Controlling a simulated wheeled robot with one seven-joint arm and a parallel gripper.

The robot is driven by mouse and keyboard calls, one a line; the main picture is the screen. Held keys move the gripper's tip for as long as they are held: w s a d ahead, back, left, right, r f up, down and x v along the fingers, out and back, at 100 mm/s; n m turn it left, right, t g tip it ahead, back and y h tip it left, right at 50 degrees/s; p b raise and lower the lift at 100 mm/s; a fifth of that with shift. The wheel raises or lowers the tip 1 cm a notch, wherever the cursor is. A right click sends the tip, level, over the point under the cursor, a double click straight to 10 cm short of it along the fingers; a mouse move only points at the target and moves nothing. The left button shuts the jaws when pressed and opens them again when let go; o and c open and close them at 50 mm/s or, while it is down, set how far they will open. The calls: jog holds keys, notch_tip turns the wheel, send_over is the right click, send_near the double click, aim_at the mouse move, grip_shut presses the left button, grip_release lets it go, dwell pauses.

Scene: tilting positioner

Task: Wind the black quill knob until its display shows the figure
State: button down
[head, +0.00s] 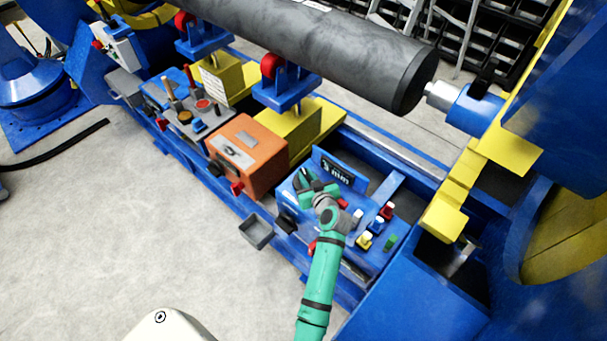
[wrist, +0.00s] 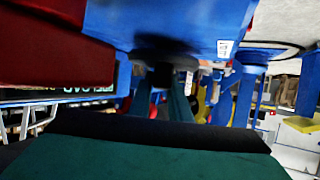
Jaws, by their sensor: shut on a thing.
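The blue panel (head: 368,250) is at the lower middle of the head view. Its black display (head: 336,171) stands upright at the back and seems to read "3 mm"; the small figure is hard to make out. My green gripper (head: 304,181) is over the panel's back left part, in front of the display. In the wrist view my gripper (wrist: 163,96) is shut on a dark round knob (wrist: 160,73) that sticks out from a blue surface. I take this to be the black quill knob. In the head view my gripper mostly hides it.
Red, yellow, white and green controls (head: 380,222) stand on the panel right of my wrist. An orange box (head: 248,155) is to the left. A grey bin (head: 257,231) is at the front edge. A large dark cylinder (head: 330,45) lies across above.

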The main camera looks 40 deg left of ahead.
jog(key=shift+d+f, duration=0.15)
jog(key=shift+f, duration=0.15)
jog(key=c, duration=1.8)
grip_release()
jog(key=shift+o, duration=0.8)
jog(key=shift+w+r, duration=0.1)
jog(key=shift+r, duration=0.05)
jog(key=v, duration=1)
jog(key=shift+s+d+r, duration=0.15)
jog(key=shift+s+d, duration=0.1)
